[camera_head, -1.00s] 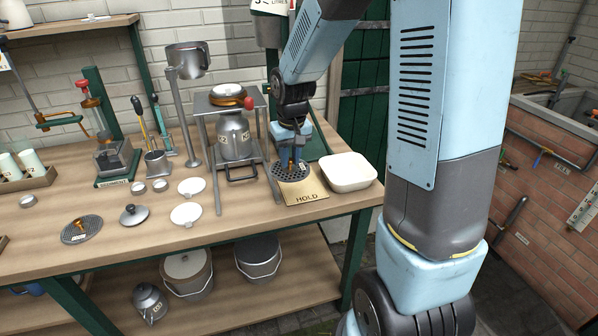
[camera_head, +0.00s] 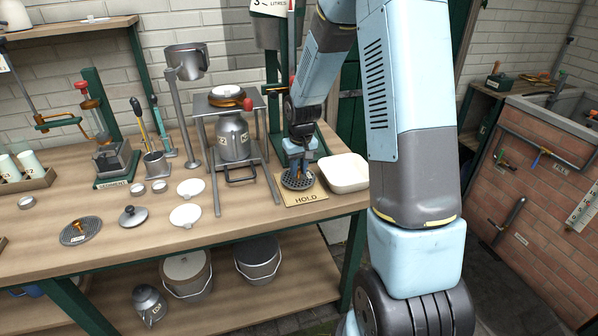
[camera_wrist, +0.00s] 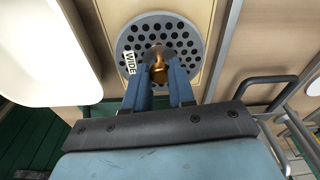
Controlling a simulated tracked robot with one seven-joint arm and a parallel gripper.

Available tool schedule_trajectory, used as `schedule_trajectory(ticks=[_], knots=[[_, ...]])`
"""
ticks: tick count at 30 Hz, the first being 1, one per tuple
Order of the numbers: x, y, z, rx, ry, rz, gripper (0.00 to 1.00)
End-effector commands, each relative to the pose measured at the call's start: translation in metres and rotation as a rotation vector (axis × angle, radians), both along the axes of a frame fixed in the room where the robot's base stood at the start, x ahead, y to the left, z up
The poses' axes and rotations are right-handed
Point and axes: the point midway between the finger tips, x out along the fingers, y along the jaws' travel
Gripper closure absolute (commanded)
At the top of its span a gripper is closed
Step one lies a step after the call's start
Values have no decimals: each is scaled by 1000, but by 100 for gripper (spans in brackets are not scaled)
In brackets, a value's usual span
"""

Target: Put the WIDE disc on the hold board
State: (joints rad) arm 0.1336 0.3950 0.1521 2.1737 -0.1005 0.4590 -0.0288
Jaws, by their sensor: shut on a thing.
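The WIDE disc (camera_wrist: 196,58) is a grey round plate full of holes, with a white WIDE tag and a brass knob (camera_wrist: 157,71). My gripper (camera_wrist: 160,82) is shut on that knob in the wrist view. In the head view the disc (camera_head: 297,183) is over the tan hold board (camera_head: 306,197), and my gripper (camera_head: 298,168) is above it. The disc looks level and at or very near the board's surface; I cannot tell whether it touches. It covers the back part of the board, and the HOLD lettering shows in front.
A white square bowl (camera_head: 345,174) stands right beside the board. A metal stand (camera_head: 216,150) with a can (camera_head: 233,138) is to the left. Another perforated disc (camera_head: 80,231) lies at the front left. White discs (camera_head: 186,215) and a dark lid (camera_head: 133,216) lie between.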

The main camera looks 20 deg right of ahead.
Motion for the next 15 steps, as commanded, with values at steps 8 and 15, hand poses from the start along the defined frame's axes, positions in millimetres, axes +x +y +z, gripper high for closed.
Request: schedule_trajectory(ticks=[8,15], knots=[[0,0,-15,0,0,0,100],[-1,0,-17,0,0,0,73]])
